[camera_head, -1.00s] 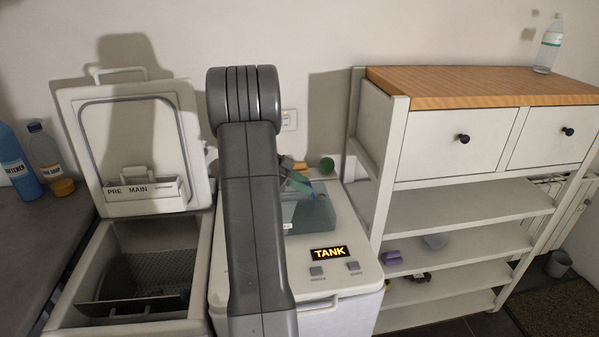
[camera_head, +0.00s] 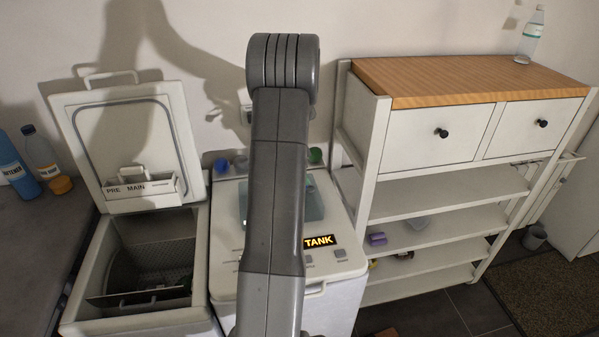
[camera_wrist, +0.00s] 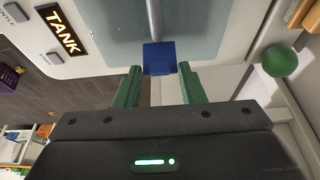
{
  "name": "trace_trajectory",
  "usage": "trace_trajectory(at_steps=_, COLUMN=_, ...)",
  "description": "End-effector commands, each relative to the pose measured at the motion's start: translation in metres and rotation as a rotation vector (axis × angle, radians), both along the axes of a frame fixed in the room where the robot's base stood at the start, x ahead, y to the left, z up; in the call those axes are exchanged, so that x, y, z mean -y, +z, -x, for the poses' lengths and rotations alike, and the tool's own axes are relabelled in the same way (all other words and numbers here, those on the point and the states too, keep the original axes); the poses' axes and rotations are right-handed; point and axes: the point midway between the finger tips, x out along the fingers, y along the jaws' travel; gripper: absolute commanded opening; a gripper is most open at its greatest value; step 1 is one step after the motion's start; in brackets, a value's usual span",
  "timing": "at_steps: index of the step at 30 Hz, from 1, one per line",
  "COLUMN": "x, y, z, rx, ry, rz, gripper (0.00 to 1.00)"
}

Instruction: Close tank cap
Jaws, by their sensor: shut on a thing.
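The white machine (camera_head: 333,263) with the lit TANK sign (camera_head: 319,240) stands right of centre. Its top has a translucent grey-teal panel (camera_head: 312,207), partly hidden behind my arm. The wrist view shows the panel (camera_wrist: 110,25) close up, with a grey bar (camera_wrist: 154,18) and a small blue block (camera_wrist: 158,55) at the bar's end. My gripper (camera_wrist: 160,70) has green fingers and is shut on the blue block, which sits between the fingertips. The arm hides the gripper in the head view. I cannot tell whether the panel is flat or tilted.
A second machine (camera_head: 80,315) stands at left with its lid (camera_head: 122,125) raised. A shelf unit (camera_head: 440,252) stands right. Bottles (camera_head: 15,167) stand far left.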

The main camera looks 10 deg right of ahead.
Motion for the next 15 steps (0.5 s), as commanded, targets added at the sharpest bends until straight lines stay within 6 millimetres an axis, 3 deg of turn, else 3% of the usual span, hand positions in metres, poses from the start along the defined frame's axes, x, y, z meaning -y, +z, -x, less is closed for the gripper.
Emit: trace_trajectory(at_steps=15, x=0.0045, y=0.0001, z=0.0000, rx=0.001, ry=0.001, rz=-0.076, gripper=0.13)
